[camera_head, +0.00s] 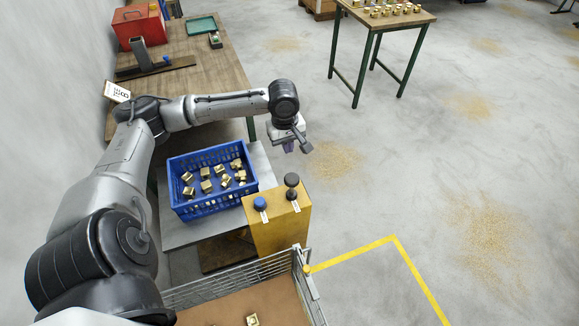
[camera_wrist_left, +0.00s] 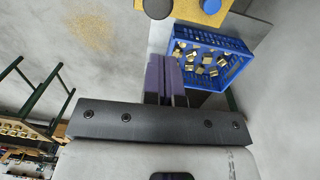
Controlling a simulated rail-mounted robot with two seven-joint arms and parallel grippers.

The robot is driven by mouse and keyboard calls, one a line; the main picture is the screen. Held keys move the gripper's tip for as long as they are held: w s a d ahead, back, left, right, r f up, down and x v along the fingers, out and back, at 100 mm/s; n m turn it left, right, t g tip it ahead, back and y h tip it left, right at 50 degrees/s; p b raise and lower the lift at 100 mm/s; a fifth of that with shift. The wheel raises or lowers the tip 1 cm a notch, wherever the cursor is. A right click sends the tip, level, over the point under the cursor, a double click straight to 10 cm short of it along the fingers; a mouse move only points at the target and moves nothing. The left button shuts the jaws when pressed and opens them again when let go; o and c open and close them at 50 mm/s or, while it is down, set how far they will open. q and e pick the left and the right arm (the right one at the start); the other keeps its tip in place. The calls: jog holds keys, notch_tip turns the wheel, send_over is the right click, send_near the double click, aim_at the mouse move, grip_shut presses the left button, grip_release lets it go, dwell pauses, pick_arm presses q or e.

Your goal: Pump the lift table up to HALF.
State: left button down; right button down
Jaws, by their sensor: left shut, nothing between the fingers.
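The lift table (camera_head: 180,236) has a grey top that carries a blue crate (camera_head: 205,206) of brass parts. A yellow box (camera_head: 277,232) stands against its right side, with a blue knob (camera_head: 260,203) and a taller black knob (camera_head: 292,180) on top, each with a small white tag. My left gripper (camera_head: 297,146) is shut and empty in the air, beyond the black knob in the head view and apart from it. In the left wrist view its purple fingers (camera_wrist_left: 166,78) are together; the black knob (camera_wrist_left: 157,8) is at the top edge. My right gripper is not in view.
A workbench (camera_head: 190,62) with a red toolbox (camera_head: 138,25) is behind my left arm. A green-legged table (camera_head: 372,22) with brass parts stands at the back. A wire-sided bin (camera_head: 240,306) is in front of the yellow box. The floor to the right is open.

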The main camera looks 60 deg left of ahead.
aim_at(290, 178)
pick_arm(q)
jog(key=f, duration=1.4)
jog(key=shift+w+d, duration=0.25)
jog(key=shift+w, duration=0.05)
